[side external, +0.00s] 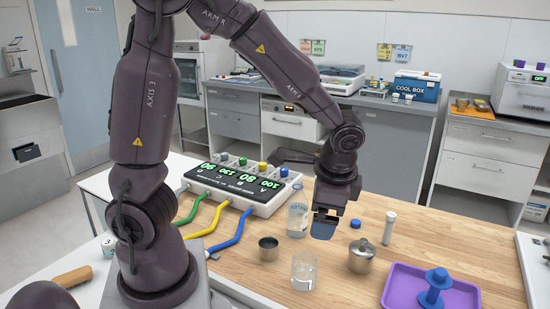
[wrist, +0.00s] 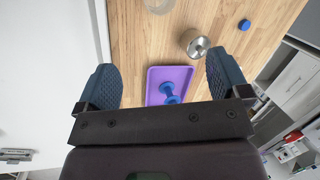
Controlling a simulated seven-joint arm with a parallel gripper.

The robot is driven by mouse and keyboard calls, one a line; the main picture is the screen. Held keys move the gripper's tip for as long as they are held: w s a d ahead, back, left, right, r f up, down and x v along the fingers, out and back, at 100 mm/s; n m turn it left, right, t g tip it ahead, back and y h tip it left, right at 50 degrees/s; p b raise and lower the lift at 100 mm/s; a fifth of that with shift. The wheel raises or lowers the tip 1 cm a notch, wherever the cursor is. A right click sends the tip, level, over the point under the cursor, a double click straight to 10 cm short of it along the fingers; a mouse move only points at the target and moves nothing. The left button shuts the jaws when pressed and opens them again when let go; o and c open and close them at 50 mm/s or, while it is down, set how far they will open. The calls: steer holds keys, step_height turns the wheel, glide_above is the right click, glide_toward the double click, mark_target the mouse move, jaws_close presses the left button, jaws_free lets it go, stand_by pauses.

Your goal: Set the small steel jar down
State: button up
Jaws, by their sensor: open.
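A small steel jar (side external: 361,256) with a knobbed lid stands upright on the wooden table, right of my gripper (side external: 325,228). In the wrist view the steel jar (wrist: 195,43) lies beyond the fingertips, nearer the right finger and not held. My gripper (wrist: 160,62) is open, with its blue-grey fingers wide apart and nothing between them. It is above the table in the side view, where one finger largely hides the other. A smaller open steel cup (side external: 268,249) stands to the left.
A clear glass (side external: 305,271) and a labelled glass beaker (side external: 297,219) stand close to my gripper. A blue cap (side external: 355,224) and a white tube (side external: 389,228) are behind the jar. A purple tray (side external: 393,293) holds a blue spool-shaped piece (side external: 434,290). A monitor unit (side external: 240,186) with coloured cables sits left.

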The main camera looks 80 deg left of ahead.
steer(key=s+d+r+n+t+h, duration=0.3)
steer(key=s+r+n+t, duration=0.2)
steer(key=s+r, duration=0.5)
step_height(320, 180, up, 2)
steer(key=shift+d+r+t, duration=0.15)
steer(key=shift+r+t, duration=0.1)
steer(key=shift+t, duration=0.15)
